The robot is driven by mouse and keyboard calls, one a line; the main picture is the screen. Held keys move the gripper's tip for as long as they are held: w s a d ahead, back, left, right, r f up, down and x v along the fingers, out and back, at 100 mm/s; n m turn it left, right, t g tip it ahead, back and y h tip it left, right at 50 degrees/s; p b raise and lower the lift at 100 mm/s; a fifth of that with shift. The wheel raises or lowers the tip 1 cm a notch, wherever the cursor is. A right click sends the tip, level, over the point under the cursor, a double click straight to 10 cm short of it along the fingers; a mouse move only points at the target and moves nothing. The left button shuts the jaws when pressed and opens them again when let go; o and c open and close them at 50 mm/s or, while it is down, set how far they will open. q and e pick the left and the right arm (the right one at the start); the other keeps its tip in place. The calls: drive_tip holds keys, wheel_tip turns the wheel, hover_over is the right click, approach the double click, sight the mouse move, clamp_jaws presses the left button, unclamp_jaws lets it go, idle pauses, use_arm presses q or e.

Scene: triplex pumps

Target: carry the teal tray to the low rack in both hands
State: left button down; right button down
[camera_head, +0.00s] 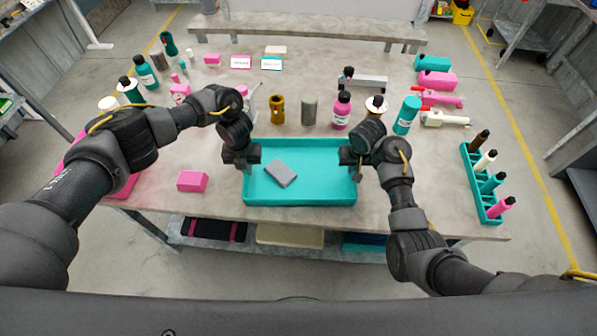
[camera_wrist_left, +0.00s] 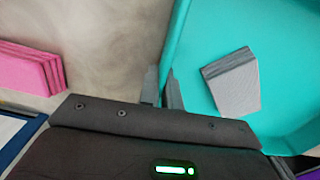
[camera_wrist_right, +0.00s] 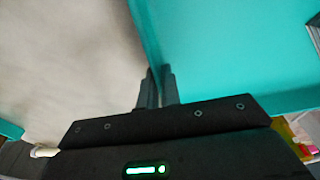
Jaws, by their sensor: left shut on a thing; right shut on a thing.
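The teal tray (camera_head: 325,180) is at the front middle of the table in the head view, with a grey block (camera_head: 281,173) lying in it. My left gripper (camera_head: 247,165) is shut on the tray's left wall. The left wrist view shows its fingers (camera_wrist_left: 163,90) on either side of the teal wall (camera_wrist_left: 172,45). My right gripper (camera_head: 353,160) is shut on the right wall. The right wrist view shows its fingers (camera_wrist_right: 156,92) at the teal wall (camera_wrist_right: 145,35). Whether the tray touches the tabletop is hard to tell. No rack is clearly identifiable as the low rack; a low grey bench (camera_head: 310,30) stands beyond the table.
A pink block (camera_head: 192,181) lies left of the tray. A brown cup (camera_head: 277,110), a grey cylinder (camera_head: 309,111) and several bottles stand behind it. A teal bottle holder (camera_head: 470,185) is at the right edge. A shelf under the table holds flat items (camera_head: 290,236).

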use_arm(q)
drive_tip(key=shift+r, duration=0.15)
use_arm(e)
drive_tip(key=shift+r, duration=0.1)
